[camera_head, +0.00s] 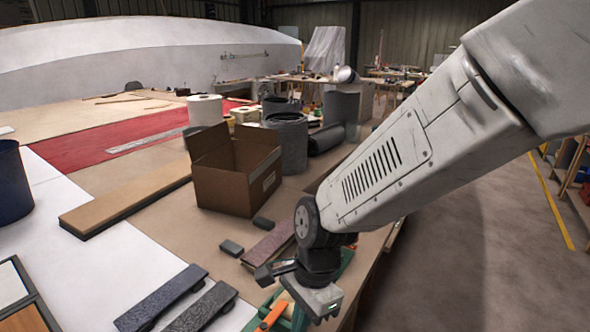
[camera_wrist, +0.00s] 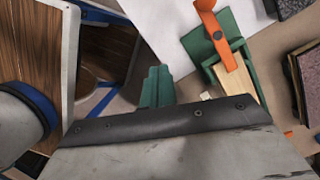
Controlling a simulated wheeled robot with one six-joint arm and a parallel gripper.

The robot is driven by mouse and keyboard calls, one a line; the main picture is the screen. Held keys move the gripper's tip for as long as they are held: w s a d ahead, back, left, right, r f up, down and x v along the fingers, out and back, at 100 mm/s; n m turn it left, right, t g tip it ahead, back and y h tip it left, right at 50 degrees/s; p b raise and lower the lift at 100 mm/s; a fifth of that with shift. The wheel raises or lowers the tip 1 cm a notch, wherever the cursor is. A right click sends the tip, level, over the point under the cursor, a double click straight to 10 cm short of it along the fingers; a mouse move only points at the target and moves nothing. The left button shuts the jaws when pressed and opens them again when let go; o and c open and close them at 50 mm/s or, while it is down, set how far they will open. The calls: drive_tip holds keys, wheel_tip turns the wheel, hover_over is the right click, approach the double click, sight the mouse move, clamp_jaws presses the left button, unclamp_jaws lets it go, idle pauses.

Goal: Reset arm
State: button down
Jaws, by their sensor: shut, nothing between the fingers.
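My gripper (camera_head: 316,300) hangs low at the end of my white arm in the head view, over the near right edge of the workbench. It is shut and empty. A green tool (camera_head: 299,314) with an orange strip (camera_head: 271,316) lies just below and left of it, partly hidden by the gripper.
An open cardboard box (camera_head: 235,187) stands on the bench left of my arm. A dark blue bucket (camera_head: 12,185) stands far left. The floor (camera_head: 470,250) at right is clear.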

drive_tip(key=s+d+r+n+t, duration=0.1)
drive_tip(key=s+d+r+n, duration=0.2)
drive_tip(key=d+r, duration=0.2)
drive_tip(key=s+d+r+n+t+h, duration=0.1)
drive_tip(key=s+d+r+n, duration=0.3)
drive_tip(key=d, duration=0.8)
drive_tip(key=s+d+r+n+t+h, duration=0.1)
drive_tip(key=s+d+r+n, duration=0.3)
drive_tip(key=d+r, duration=0.2)
drive_tip(key=d, duration=0.2)
drive_tip(key=shift+d+r, duration=0.35)
drive_tip(key=shift+r, duration=0.05)
drive_tip(key=shift+s, duration=0.2)
